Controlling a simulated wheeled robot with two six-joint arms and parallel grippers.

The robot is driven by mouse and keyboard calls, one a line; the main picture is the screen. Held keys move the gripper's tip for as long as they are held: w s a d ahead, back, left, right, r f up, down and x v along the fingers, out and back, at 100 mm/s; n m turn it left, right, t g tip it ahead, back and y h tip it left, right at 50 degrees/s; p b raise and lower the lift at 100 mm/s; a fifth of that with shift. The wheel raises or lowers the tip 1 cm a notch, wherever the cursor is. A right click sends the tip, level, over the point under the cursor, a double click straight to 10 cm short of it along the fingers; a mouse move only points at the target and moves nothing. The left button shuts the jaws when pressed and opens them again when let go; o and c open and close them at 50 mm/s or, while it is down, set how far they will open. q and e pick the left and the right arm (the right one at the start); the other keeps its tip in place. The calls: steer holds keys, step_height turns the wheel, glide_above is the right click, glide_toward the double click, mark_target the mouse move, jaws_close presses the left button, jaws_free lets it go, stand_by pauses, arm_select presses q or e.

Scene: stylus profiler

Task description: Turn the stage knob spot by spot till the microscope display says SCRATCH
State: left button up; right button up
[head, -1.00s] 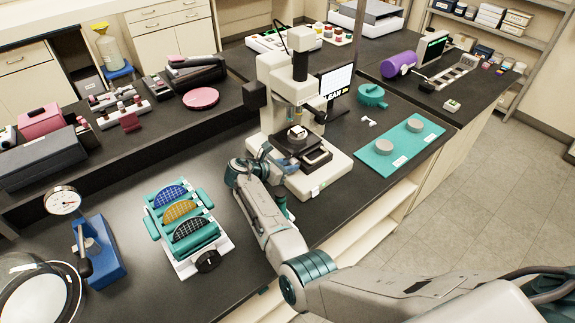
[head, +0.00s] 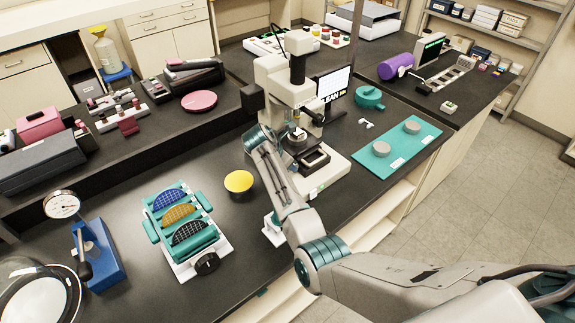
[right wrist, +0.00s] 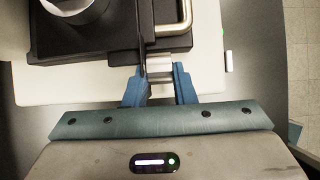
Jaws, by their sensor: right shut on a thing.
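The microscope (head: 273,78) stands on a pale base, with its black stage (head: 314,160) under the lens. The display (head: 333,88) behind it shows large letters "EAN" at its lower edge; the start of the word is hidden by the microscope. My right gripper (right wrist: 160,88) is at the stage's side, its blue fingers shut on the pale stage knob (right wrist: 159,66) in the right wrist view. In the head view my own wrist hides the fingertips and the knob. My left gripper is not in view.
A yellow-topped button (head: 239,182) stands left of my right arm. A teal rack (head: 181,244) with several half-discs is farther left. A teal mat (head: 404,161) with two grey discs lies right of the microscope. A blue dial gauge (head: 102,261) stands at front left.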

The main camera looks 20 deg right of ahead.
steer(key=shift+s+f, duration=0.1)
steer(key=shift+f, duration=0.1)
steer(key=o, duration=0.9)
steer(key=shift+d, duration=0.1)
steer(key=shift+o, duration=0.4)
steer(key=shift+w+d+f, duration=0.1)
steer(key=shift+w, duration=0.1)
steer(key=b+v, duration=0.3)
steer(key=v, duration=0.7)
steer(key=shift+r+b, duration=0.35)
